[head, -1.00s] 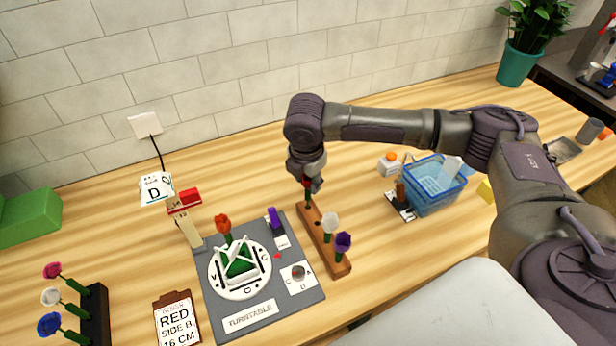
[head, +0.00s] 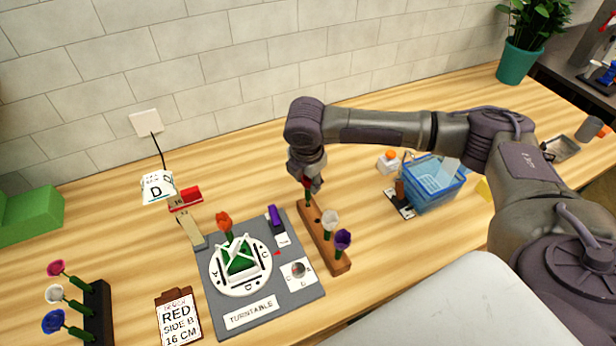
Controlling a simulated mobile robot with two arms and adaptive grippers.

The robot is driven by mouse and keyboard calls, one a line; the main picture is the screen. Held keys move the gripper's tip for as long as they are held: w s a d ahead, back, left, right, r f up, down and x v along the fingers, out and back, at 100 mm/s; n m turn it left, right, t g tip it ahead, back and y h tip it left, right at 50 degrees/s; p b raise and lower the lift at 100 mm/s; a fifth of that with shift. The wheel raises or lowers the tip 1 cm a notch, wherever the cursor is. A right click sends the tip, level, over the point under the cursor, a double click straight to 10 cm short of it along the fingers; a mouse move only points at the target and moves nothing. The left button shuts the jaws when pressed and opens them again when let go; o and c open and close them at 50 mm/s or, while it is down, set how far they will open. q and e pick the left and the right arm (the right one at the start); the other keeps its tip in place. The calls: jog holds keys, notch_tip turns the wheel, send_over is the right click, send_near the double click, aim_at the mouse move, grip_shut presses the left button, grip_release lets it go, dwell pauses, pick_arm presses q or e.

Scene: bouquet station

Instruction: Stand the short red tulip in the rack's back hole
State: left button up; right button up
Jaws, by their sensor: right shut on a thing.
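The wooden rack (head: 335,262) stands right of the turntable, running from back to front. A white flower (head: 329,219) and a purple flower (head: 343,240) stand in its middle and front. My right gripper (head: 307,186) is above the rack's back end, pointing down and shut on the short red tulip (head: 307,194). The tulip is upright, its head mostly hidden by the fingers. Its green stem reaches down to the rack's back end; I cannot tell how deep it sits in the back hole. My left gripper is not in view.
The grey turntable board (head: 262,318) holds an orange-red tulip (head: 224,221). A clipboard (head: 178,318) reads RED SIDE B 16 CM. A black rack (head: 98,310) with several flowers is at the left. A blue basket (head: 434,187) stands at the right. The wood behind the rack is clear.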

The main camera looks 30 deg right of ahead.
jog(key=shift+f+p, duration=0.45)
jog(key=shift+p, duration=0.05)
dwell(0.7)
dwell(0.6)
jog(key=o, duration=0.8)
jog(key=shift+p+v, duration=2.25)
jog(key=shift+p, duration=0.65)
jog(key=shift+v, duration=0.95)
